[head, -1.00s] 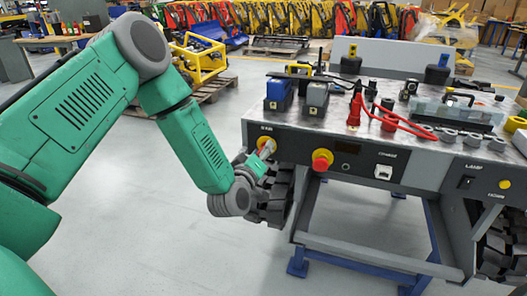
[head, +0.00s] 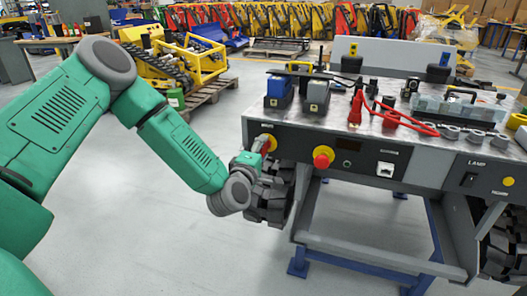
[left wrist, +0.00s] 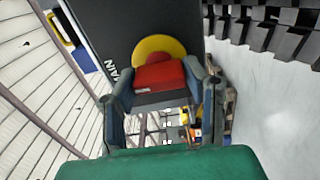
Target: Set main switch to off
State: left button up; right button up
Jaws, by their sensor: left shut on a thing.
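The main switch (head: 267,142), a red handle on a yellow disc, sits at the left end of the carrier's dark front panel. In the left wrist view its red handle (left wrist: 160,76) lies between my two fingers, in front of the yellow disc (left wrist: 158,47), with part of the word "MAIN" beside it. My left gripper (head: 254,157) is shut on this handle; it also shows in the left wrist view (left wrist: 160,90). The fingers hide the handle's sides. My right gripper is not in view.
A red knob on yellow (head: 323,157) is right of the main switch on the same panel. A lamp switch (head: 469,180) is farther right. Black track (head: 268,200) lies just below my left gripper. Red cables (head: 395,117) and blocks lie on the carrier's top. Floor at left is clear.

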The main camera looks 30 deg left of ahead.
pick_arm(q)
jog(key=shift+a+f+n, duration=0.15)
jog(key=shift+a+n, duration=0.15)
jog(key=o, duration=1.1)
jog(key=shift+s, duration=0.1)
jog(key=shift+c, duration=0.2)
jog(key=shift+o, duration=0.4)
jog(key=shift+a, duration=0.1)
jog(key=v, duration=1.2)
